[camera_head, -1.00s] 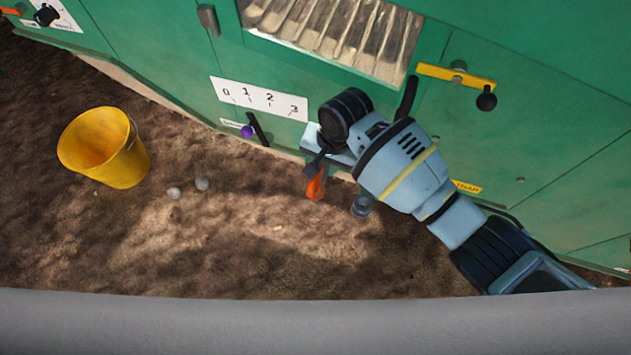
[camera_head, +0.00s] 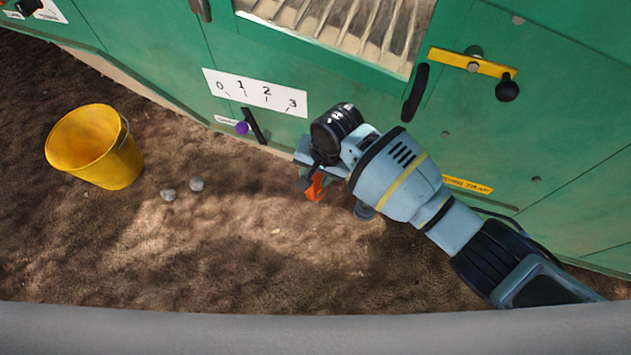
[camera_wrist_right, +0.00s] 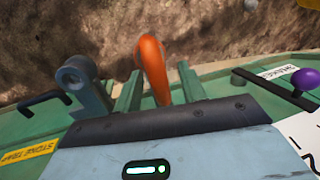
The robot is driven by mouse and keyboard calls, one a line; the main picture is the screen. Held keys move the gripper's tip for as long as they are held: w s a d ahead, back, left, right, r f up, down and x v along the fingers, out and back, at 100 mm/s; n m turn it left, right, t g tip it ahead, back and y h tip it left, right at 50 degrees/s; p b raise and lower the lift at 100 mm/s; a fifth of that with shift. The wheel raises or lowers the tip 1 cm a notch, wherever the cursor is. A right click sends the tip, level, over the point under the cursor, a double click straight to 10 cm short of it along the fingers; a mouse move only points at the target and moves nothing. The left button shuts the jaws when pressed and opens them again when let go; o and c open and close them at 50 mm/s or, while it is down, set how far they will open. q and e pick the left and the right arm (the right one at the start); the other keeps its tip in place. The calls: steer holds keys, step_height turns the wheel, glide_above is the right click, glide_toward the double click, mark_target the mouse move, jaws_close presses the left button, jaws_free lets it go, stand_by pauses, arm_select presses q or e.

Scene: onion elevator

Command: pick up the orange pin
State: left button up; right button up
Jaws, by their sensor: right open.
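The orange pin (camera_head: 315,188) sticks out low at the front of the green machine in the head view, partly hidden by my right gripper. In the right wrist view the orange pin (camera_wrist_right: 153,62) has a rounded, looped end and stands between the two fingers. My right gripper (camera_head: 308,181) is at the pin in the head view. Its fingers show in the right wrist view (camera_wrist_right: 160,84), one on each side of the pin and apart, so it is open. A gap shows beside the pin; contact is unclear. My left gripper is not in view.
The green machine (camera_head: 345,93) fills the upper side, with a purple-knobbed lever (camera_head: 242,128) and a yellow-barred handle (camera_head: 470,62). A grey bracket (camera_wrist_right: 80,80) stands left of the pin. A yellow bucket (camera_head: 118,165) and two small stones (camera_head: 196,184) are on open ground.

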jaws_close()
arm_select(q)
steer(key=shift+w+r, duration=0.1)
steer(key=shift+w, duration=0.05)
arm_select(e)
steer(key=shift+r, duration=0.15)
